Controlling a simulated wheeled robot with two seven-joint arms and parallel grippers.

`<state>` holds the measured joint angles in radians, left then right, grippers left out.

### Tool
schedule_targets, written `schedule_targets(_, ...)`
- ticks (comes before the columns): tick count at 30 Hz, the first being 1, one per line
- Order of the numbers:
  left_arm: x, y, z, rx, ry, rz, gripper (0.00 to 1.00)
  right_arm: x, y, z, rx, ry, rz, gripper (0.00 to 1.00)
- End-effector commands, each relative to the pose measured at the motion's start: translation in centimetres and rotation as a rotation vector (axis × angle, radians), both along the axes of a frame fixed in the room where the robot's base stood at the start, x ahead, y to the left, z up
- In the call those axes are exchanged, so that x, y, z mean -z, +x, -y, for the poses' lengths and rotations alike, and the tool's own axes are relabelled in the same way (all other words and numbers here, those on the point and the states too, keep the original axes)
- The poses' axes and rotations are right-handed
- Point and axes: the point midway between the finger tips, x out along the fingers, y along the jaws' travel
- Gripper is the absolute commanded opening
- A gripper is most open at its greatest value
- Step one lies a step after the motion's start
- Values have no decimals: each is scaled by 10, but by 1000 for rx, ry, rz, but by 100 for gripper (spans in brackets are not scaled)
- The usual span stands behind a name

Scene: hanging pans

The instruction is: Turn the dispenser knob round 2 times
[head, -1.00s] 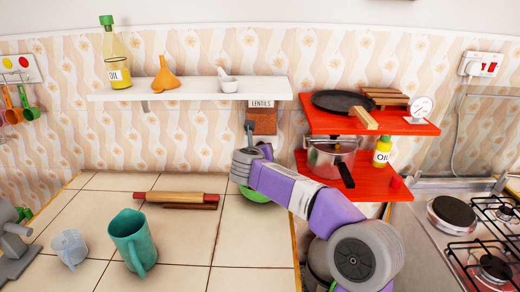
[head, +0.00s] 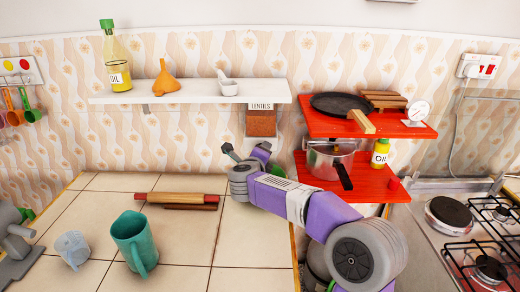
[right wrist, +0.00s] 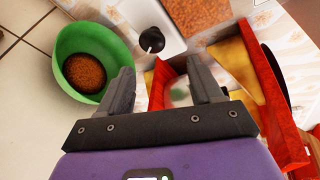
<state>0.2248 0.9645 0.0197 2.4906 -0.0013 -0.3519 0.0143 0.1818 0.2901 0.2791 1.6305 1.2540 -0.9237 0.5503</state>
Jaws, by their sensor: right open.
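The dispenser (head: 261,122), labelled LENTILS, hangs on the wall under the white shelf and holds brown lentils. Its black knob (right wrist: 152,39) shows in the right wrist view on the white dispenser body; in the head view I cannot make it out. My right gripper (right wrist: 160,68) is open and empty, with the knob beyond its fingertips and apart from them. In the head view this gripper (head: 232,151) is left of and below the dispenser. A green bowl (right wrist: 75,52) with some lentils in it stands beside the gripper. My left gripper is not in view.
The red shelf unit (head: 350,190) with a pot and pan stands close to the right of my arm; its red edge (right wrist: 270,90) is near the right finger. A rolling pin (head: 180,198) and a teal jug (head: 133,240) are on the tiled counter, left.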

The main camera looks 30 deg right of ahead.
Motion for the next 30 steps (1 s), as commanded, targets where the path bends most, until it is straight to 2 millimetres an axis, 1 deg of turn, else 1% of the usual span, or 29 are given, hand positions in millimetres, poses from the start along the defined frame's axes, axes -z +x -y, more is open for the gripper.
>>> schedule_targets(1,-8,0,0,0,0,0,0,-2,0,0,-40,-138,-96,65)
schedule_targets(3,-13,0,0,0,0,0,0,0,0,2,-96,-344,-240,65)
schedule_targets(8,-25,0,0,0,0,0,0,4,-1,4,-210,-812,-574,65)
schedule_targets(9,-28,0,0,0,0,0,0,5,-1,3,-237,-930,-658,65)
schedule_targets(11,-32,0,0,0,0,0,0,6,-2,2,-274,-1103,-783,65)
schedule_targets(15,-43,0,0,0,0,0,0,10,-4,-2,-349,-1510,-1073,65)
schedule_targets(18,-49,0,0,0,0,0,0,13,-5,-6,-386,-1774,-1259,65)
schedule_targets(21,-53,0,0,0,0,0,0,16,-7,-10,-407,-1984,-1405,65)
schedule_targets(24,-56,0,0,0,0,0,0,18,-8,-13,-416,-2129,-1502,65)
schedule_targets(27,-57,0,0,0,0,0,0,20,-8,-14,-418,-2203,-1554,65)
schedule_targets(30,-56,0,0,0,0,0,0,21,-5,-12,-418,-2224,-1571,65)
